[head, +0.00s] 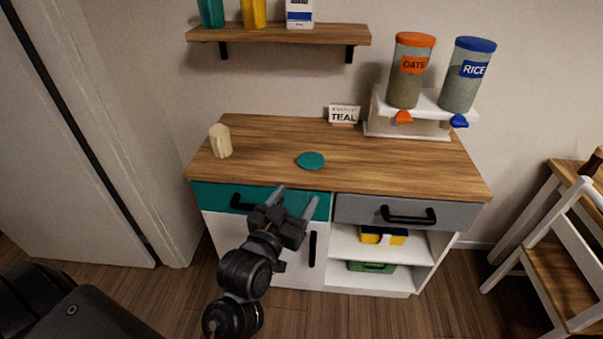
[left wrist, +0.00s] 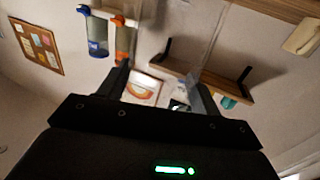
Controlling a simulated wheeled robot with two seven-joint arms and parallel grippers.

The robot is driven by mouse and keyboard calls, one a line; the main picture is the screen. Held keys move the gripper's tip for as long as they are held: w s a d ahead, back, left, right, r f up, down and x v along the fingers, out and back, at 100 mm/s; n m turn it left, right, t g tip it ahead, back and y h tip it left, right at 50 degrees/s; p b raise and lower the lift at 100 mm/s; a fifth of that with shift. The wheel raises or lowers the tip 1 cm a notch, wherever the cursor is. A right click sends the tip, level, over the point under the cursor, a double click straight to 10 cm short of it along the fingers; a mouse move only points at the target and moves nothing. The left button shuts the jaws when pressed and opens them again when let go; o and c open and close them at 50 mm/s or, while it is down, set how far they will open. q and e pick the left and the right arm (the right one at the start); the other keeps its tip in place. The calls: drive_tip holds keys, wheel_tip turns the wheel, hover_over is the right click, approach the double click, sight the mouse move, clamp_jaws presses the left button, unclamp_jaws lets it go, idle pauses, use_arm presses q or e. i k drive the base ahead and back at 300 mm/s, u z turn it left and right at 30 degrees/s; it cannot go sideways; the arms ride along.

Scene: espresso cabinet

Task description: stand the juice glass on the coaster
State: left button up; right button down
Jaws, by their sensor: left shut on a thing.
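The coaster is probably the round teal disc (head: 311,160) lying flat on the wooden counter. My left gripper (head: 296,198) is in front of the teal drawer, below and nearer than the disc. Its fingers are apart around something hard to make out, perhaps the clear juice glass; no other juice glass shows. In the left wrist view, the fingers (left wrist: 160,88) frame a pale patch with an orange arc, and I cannot tell whether that is the glass or background. My right gripper is not in view.
A cream faceted jug (head: 220,142) stands at the counter's left. A TEAL sign (head: 344,114) and a white stand (head: 407,128) with oats (head: 408,75) and rice (head: 464,80) dispensers are at the back. A shelf (head: 280,33) overhangs. The counter (head: 262,143) around the disc is clear.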

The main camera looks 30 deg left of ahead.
sight(311, 160)
drive_tip(key=z, duration=0.05)
drive_tip(key=k, duration=0.15)
drive_tip(key=z, duration=1.1)
drive_tip(key=i, duration=0.85)
drive_tip(key=u, duration=1.15)
